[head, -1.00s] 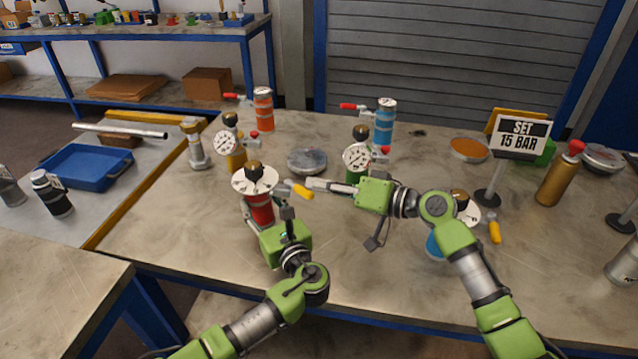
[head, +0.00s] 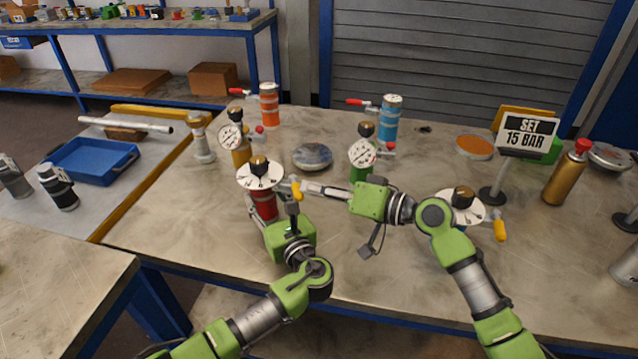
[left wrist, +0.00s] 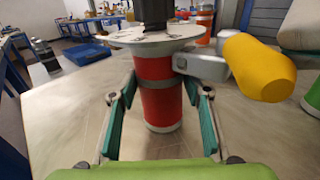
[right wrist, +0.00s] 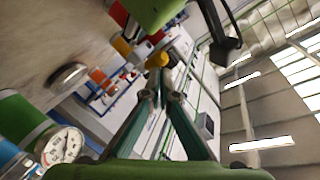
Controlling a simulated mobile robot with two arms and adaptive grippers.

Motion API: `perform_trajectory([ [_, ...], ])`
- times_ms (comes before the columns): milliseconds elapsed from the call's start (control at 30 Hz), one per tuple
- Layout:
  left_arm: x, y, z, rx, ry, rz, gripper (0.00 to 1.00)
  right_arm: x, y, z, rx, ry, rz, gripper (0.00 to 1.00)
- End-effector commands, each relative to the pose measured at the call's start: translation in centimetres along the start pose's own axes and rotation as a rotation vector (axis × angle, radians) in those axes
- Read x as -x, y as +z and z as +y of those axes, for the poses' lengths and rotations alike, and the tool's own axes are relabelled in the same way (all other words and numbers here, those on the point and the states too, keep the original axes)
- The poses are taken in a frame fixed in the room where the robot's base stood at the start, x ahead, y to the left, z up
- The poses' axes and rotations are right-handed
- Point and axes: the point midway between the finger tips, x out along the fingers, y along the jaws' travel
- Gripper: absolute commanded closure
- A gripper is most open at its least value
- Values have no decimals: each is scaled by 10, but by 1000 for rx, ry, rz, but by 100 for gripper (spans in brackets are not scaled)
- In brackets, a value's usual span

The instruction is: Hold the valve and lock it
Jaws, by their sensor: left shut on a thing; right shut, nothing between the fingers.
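The valve is a red vessel (head: 265,204) with a grey band, a white dial plate (head: 245,180), a black knob with a gold top (head: 259,166) and a yellow lever (head: 296,190). It stands upright at the near left of the bench. My left gripper (left wrist: 158,95) is shut on the red body (left wrist: 158,108), one finger on each side, below the plate. The lever (left wrist: 258,66) sticks out to the right and towards the camera in the left wrist view. My right gripper (head: 306,188) is shut and empty, its tips beside the lever; whether they touch is unclear.
A sign reading "SET 15 BAR" (head: 527,132) stands at the right. A second dialled vessel with a yellow lever (head: 499,229) is partly behind my right arm. Yellow (head: 240,153) and green (head: 361,173) gauge vessels stand behind. A flat round disc (head: 312,157) lies between them.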

Motion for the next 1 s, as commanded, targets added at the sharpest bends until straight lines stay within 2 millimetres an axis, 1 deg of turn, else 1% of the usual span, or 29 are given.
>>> perform_trajectory([
  [33,0,0,0,1,-1,0,100,-2,5,-3,-1,-2,-4,100],
  [300,0,0,0,1,-1,0,100,-11,14,-15,0,-2,-4,100],
  [700,1,0,-2,0,-5,-1,100,-24,22,-26,-1,-4,-5,100],
  [1000,3,1,-6,0,-14,-1,100,-28,24,-30,-2,-8,-6,100],
])
